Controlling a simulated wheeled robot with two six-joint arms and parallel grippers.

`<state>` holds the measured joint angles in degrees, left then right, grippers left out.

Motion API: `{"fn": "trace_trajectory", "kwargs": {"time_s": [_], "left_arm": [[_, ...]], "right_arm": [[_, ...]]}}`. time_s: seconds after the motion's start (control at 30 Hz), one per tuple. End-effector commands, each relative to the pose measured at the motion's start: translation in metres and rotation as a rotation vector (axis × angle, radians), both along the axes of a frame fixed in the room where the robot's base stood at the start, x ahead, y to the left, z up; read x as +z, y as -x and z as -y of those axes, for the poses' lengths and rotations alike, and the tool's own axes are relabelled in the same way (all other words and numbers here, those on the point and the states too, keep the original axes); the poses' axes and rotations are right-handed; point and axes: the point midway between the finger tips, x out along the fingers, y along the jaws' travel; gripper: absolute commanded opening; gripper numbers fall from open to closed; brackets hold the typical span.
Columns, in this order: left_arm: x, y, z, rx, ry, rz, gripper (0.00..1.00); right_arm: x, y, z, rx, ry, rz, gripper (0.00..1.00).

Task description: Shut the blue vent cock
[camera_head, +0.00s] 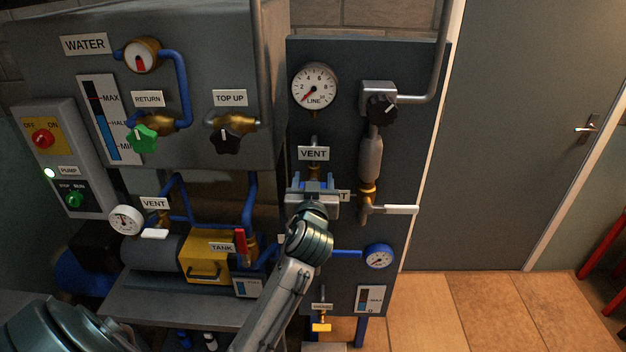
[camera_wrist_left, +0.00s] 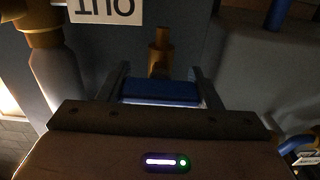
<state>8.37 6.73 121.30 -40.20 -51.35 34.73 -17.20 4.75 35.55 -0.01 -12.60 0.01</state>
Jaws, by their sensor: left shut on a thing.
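The blue vent cock (camera_head: 315,184) is on the dark panel under a VENT label (camera_head: 313,153). Its brass body shows just above my gripper and also in the left wrist view (camera_wrist_left: 160,55). My left gripper (camera_head: 313,187) is at the cock, shut on its blue handle (camera_wrist_left: 160,90), which lies crosswise between the two fingers in the left wrist view. The gripper hides part of the handle in the head view. My right gripper is not in view.
An OUT label (camera_wrist_left: 107,10) is close by. A pipe with a white lever (camera_head: 388,210) stands right of the gripper; a line gauge (camera_head: 314,87) is above. A red lever (camera_head: 240,242) and yellow box (camera_head: 205,257) are lower left. A blue gauge (camera_head: 378,256) is lower right.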

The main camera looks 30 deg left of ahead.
Motion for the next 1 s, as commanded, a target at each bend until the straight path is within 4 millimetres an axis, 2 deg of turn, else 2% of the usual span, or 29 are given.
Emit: {"fn": "trace_trajectory", "kwargs": {"time_s": [0.2,0.23,0.33,0.6,0.73,1.0], "left_arm": [[-0.001,0.000,0.000,0.000,-0.003,-0.002,0.35],[-0.001,0.000,0.000,0.000,-0.003,-0.002,0.62],[-0.001,0.000,0.000,0.000,-0.003,-0.002,0.80],[0.000,0.000,0.000,0.000,-0.001,0.000,0.80],[-0.002,0.007,0.005,-0.001,0.000,0.001,0.80],[-0.005,0.052,0.032,0.001,0.005,0.001,0.80]], "right_arm": [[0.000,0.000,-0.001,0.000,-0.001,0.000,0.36],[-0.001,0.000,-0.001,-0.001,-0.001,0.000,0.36],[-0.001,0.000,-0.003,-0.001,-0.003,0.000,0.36],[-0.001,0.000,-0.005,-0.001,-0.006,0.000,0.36],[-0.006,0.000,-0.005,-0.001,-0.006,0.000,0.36],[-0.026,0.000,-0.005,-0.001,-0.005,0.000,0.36]]}}
